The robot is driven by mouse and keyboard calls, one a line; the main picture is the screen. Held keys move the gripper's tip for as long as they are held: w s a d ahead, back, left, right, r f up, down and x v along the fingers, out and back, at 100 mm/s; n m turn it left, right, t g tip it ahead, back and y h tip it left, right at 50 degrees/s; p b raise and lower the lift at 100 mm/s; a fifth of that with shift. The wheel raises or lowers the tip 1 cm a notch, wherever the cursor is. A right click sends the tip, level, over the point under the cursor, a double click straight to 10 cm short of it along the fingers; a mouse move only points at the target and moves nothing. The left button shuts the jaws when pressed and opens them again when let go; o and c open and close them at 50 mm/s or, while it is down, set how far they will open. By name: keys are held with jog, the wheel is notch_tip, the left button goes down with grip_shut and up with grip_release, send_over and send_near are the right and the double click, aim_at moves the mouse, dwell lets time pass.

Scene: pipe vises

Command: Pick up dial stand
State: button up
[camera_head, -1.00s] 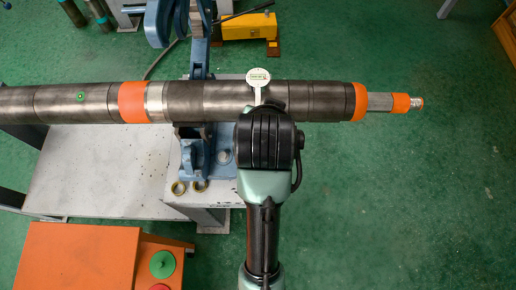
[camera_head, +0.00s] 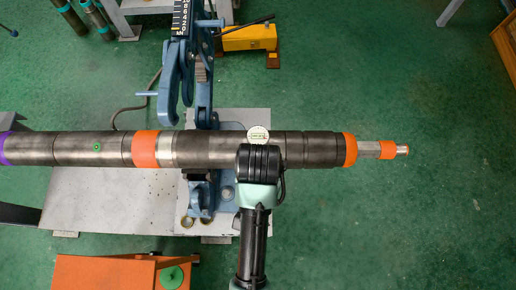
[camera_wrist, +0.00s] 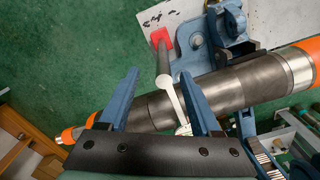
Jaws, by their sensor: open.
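The dial stand (camera_wrist: 164,85) shows in the wrist view as a grey post with a red foot, a white stem and a dial end close to my gripper's palm. My gripper (camera_wrist: 159,74) is open, with one blue finger on each side of the post. I see no finger closed on it. In the head view the round white dial (camera_head: 258,134) shows above the dark pipe, just beyond my wrist. My wrist hides the post and the fingers there.
A long dark pipe (camera_head: 225,150) with orange bands lies across a blue vise (camera_head: 203,100) on a pale bench (camera_head: 100,205). The pipe passes close to the fingers in the wrist view. An orange cabinet (camera_head: 100,275) stands front left. Green floor is free at right.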

notch_tip(320, 180, down, 8)
jog(key=w+p, duration=0.1)
jog(key=shift+w+f, duration=0.15)
jog(key=shift+f, duration=0.1)
dwell(0.4)
grip_shut()
jog(key=shift+w, duration=0.1)
dwell(1.0)
jog(key=shift+w+r, duration=0.1)
jog(key=shift+r, duration=0.05)
